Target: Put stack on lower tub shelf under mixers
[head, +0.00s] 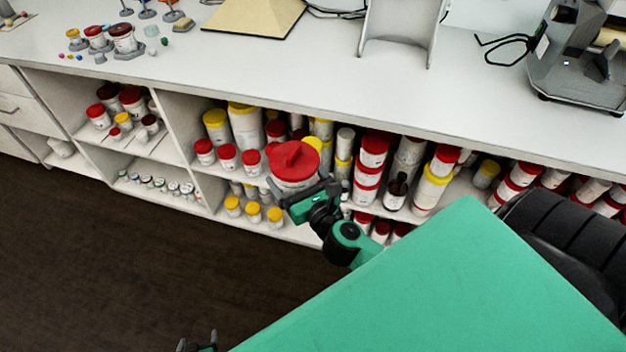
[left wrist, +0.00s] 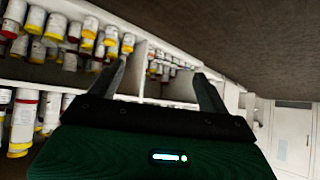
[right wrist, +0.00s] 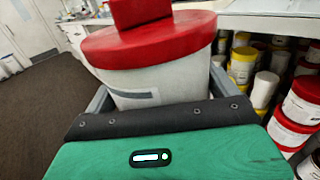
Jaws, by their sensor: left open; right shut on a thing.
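My right gripper (head: 302,192) is shut on a white tub with a red lid (head: 297,167), held up in front of the shelves. A darker red piece lies on top of the lid. In the right wrist view the tub (right wrist: 165,80) sits upright between the fingers, with the red piece (right wrist: 140,12) above the lid. My left gripper (head: 197,342) shows only its tips at the bottom edge of the head view. In the left wrist view its fingers (left wrist: 160,82) are apart with nothing between them. The shelf unit (head: 262,232) under the counter has an upper and a lower level; the held tub hides part of it.
Red-, yellow- and white-lidded tubs (head: 370,170) crowd the shelves. Upright dividers (head: 175,130) separate the bays. A grey machine (head: 580,65) and a white stand (head: 400,35) are on the counter. The dark floor (head: 130,260) in front is clear.

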